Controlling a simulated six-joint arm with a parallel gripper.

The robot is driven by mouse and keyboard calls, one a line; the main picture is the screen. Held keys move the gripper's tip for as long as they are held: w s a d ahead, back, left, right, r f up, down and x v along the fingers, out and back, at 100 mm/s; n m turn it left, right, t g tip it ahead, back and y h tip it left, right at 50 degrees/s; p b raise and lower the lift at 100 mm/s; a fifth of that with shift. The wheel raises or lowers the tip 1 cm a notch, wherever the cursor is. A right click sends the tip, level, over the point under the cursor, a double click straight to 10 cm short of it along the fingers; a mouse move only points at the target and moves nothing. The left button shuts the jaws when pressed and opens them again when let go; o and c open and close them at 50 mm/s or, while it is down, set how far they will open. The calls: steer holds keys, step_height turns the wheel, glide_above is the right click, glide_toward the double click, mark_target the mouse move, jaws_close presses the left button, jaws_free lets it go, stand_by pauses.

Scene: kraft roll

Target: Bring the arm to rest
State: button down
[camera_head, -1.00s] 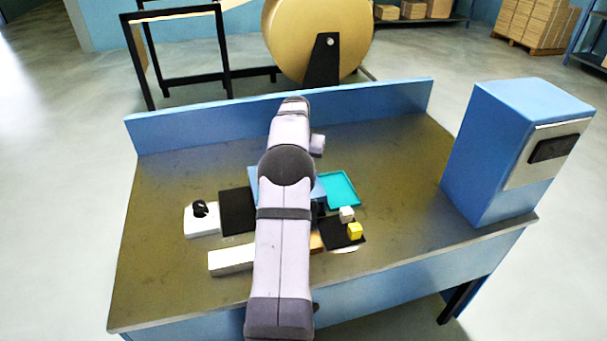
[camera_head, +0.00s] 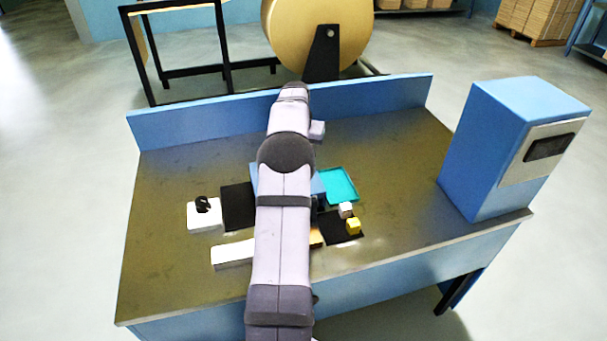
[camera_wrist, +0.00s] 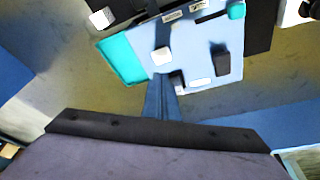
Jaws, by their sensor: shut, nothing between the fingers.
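My arm (camera_head: 283,220) reaches out over the workbench (camera_head: 400,180) in the head view and hides my gripper there. In the wrist view my gripper (camera_wrist: 161,84) shows as two blue-grey fingers close together, shut and empty. Beyond the fingertips lies a light blue board (camera_wrist: 205,55) with several small items on it, among them a white block (camera_wrist: 162,57) and a dark block (camera_wrist: 221,58). The fingers overlap the board's near edge in the picture; I cannot tell the height between them.
A white box (camera_head: 205,214) stands left. A blue cabinet (camera_head: 500,150) stands at the bench's right end.

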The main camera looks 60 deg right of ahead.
stand_by(0.3)
steer(key=w+a+n, duration=0.1)
steer(key=w+a, duration=0.1)
steer(key=a, duration=0.2)
steer(key=w+a+n+b, duration=0.1)
steer(key=w+a, duration=0.2)
steer(key=a, duration=0.1)
steer(key=w+a+n+b, duration=0.1)
steer(key=w+a, duration=0.2)
steer(key=a, duration=0.2)
steer(key=shift+w+f+t+y, duration=0.2)
steer(key=shift+f+t+y, duration=0.1)
steer(key=shift+f+y, duration=0.1)
steer(key=s+a+f+n+y+b, duration=0.15)
steer(key=a+n, duration=0.25)
steer(key=a, duration=1.2)
steer(key=a+f+n+y+b, duration=0.1)
steer(key=a+f+n+b, duration=0.25)
steer(key=a, duration=1.25)
steer(key=s+a+f+n+g+b, duration=0.1)
steer(key=s+a+f+n, duration=0.35)
steer(key=s+a, duration=0.75)
step_height(320, 180, down, 34)
steer(key=s+b, duration=0.1)
steer(key=b, duration=3.3)
steer(key=shift+d+f+b, duration=0.25)
steer(key=shift+d+b, duration=0.05)
steer(key=shift+b, duration=0.05)
